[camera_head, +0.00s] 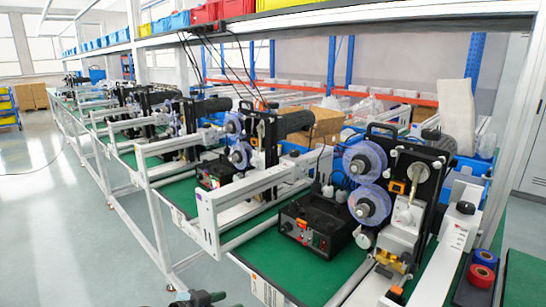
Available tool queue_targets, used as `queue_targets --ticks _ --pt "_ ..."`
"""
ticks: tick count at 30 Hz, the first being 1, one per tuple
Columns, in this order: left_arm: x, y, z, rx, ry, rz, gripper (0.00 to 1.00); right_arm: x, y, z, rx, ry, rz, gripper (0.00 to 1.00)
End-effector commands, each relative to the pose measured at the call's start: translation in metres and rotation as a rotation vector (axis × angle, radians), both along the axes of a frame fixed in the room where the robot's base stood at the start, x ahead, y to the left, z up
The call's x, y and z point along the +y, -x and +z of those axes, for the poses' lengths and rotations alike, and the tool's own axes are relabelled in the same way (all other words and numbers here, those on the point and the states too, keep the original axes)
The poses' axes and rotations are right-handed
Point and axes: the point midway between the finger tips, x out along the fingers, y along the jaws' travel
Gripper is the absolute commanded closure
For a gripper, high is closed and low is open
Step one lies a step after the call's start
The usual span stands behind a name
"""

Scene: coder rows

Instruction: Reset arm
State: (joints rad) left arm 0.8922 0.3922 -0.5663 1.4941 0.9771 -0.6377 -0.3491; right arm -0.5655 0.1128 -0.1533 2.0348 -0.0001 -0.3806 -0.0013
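A dark shape (196,298) with small pointed ends pokes up at the bottom edge, left of the middle, over the pale floor. It looks like the tip of my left gripper, cut off by the frame. Whether its fingers are apart or closed is unclear, and I see nothing held in it. My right gripper is not in view. The nearest coder machine (410,185) stands at the right on the green-topped bench (262,258), with two clear-blue reels on its front. A black control box (318,228) with red lights sits left of it.
A row of similar coder machines (262,140) runs back to the left along the white-framed bench. Red and blue rolls (483,268) lie at the lower right. A shelf of coloured bins (205,14) hangs above. The floor (60,220) at the left is open.

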Motion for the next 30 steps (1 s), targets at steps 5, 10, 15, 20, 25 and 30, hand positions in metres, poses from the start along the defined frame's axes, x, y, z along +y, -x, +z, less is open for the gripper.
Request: queue_targets --ticks 5,10,15,20,25,30 --pt "-0.004 0.055 -0.046 0.055 0.014 0.056 0.52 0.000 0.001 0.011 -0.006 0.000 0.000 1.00" --pt "-0.001 0.111 -0.083 0.102 0.017 0.123 0.52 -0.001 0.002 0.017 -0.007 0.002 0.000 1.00" --pt "0.007 0.171 -0.110 0.145 0.009 0.197 0.52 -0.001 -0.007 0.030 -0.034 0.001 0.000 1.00" --pt "0.019 0.230 -0.128 0.183 -0.014 0.272 0.52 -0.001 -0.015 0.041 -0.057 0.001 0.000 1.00" --pt "0.037 0.295 -0.139 0.222 -0.054 0.351 0.52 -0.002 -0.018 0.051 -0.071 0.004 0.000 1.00" --pt "0.058 0.361 -0.141 0.254 -0.109 0.425 0.52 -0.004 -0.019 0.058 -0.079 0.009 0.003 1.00"
